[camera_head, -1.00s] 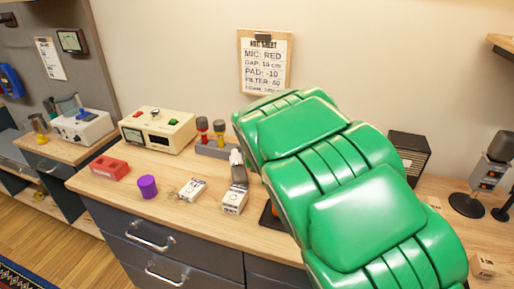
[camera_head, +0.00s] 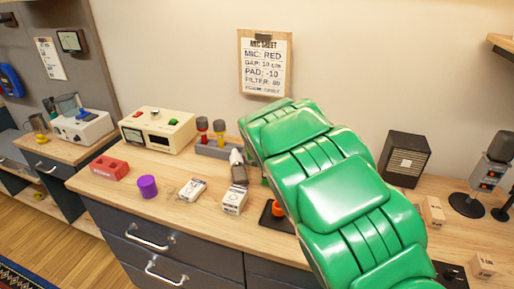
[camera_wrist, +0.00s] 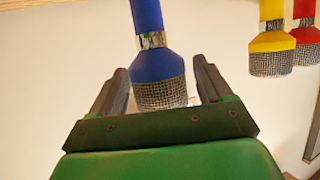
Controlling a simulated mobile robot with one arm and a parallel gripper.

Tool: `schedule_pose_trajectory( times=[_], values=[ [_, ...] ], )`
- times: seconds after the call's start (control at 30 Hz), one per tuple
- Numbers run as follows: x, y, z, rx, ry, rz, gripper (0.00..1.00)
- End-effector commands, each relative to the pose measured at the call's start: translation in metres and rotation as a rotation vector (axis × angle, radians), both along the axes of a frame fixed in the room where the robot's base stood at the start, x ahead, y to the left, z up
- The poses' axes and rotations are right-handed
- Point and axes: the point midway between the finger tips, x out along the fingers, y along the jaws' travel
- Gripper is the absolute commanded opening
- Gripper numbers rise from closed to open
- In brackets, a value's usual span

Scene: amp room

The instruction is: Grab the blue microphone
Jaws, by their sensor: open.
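The blue microphone (camera_wrist: 158,65) shows in the wrist view, with its mesh head between the two dark fingers of my gripper (camera_wrist: 160,82). The fingers are apart, one on each side of the head, and a gap shows on both sides. I cannot tell how deep the head sits between them. In the head view my green arm hides the blue microphone and the gripper.
In the head view a grey holder (camera_head: 213,148) carries red and yellow handled microphones. A cream meter box (camera_head: 158,130), a red block (camera_head: 112,169), a purple cylinder (camera_head: 147,186) and small white boxes (camera_head: 234,202) stand on the bench. A dark speaker (camera_head: 404,160) stands right of my arm.

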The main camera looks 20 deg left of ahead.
Motion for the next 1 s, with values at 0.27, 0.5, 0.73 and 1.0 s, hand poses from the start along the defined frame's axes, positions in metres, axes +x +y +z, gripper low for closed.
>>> schedule_pose_trajectory(
  times=[0.27,0.5,0.73,1.0],
  values=[
    [0.0053,0.0025,-0.0035,-0.002,0.001,0.000,0.79],
    [0.0052,0.0025,-0.0034,-0.001,0.001,0.000,0.54],
    [0.0051,0.0026,-0.0034,-0.001,0.001,0.000,0.19],
    [0.0052,0.0026,-0.0033,-0.001,0.001,0.000,0.00]
  ],
)
